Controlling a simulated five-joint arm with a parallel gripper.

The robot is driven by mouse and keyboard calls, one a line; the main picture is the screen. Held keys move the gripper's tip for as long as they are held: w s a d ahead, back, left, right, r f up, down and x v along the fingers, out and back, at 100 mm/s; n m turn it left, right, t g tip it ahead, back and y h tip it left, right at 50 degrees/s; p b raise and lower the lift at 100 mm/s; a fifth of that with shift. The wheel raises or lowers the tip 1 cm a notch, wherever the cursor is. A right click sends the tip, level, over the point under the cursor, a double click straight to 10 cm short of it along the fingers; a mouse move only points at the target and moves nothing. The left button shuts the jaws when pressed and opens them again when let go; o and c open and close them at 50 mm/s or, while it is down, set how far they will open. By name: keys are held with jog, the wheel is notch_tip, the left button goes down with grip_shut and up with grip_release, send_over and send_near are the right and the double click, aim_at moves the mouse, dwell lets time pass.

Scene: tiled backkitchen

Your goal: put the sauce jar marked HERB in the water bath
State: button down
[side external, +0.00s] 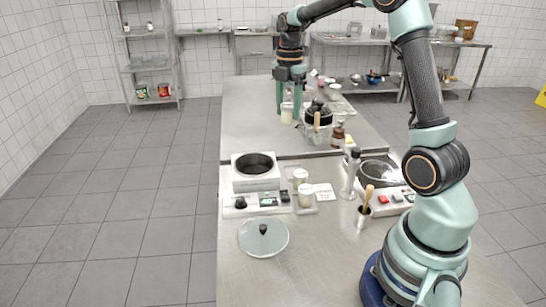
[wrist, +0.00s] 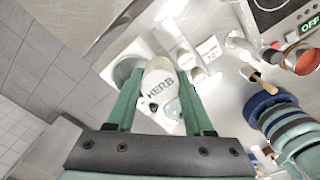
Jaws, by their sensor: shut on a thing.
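The sauce jar marked HERB (wrist: 160,82) is pale with a light lid. It is held between the two green fingers of my gripper (wrist: 159,74) in the wrist view. In the side external view my gripper (side external: 287,101) points down with the jar (side external: 287,115) low between its fingers, over the far bench; whether the jar clears the surface is hard to tell. The water bath (side external: 238,184) is a white box with an open, dark round well, nearer the camera than the jar. It shows partly behind the jar in the wrist view (wrist: 113,72).
A glass lid (side external: 263,237) lies on the bench in front of the bath. Two pale jars (side external: 300,177) (side external: 306,197) and a number card (side external: 325,192) stand right of the bath. A dark pot (side external: 319,114) and bottle (side external: 338,135) stand right of my gripper.

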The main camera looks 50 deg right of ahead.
jog(key=shift+w+a+f, duration=0.95)
jog(key=shift+a+f, duration=0.45)
jog(key=shift+f, duration=1.4)
jog(key=shift+w+a+f, duration=0.9)
jog(key=shift+a+f, duration=0.45)
jog(key=shift+f, duration=1.5)
jog(key=shift+w+a+f, duration=0.95)
jog(key=shift+a+f, duration=0.45)
jog(key=shift+f, duration=1.4)
jog(key=shift+f, duration=0.2)
jog(key=shift+c, duration=1)
grip_release()
jog(key=shift+o, duration=1)
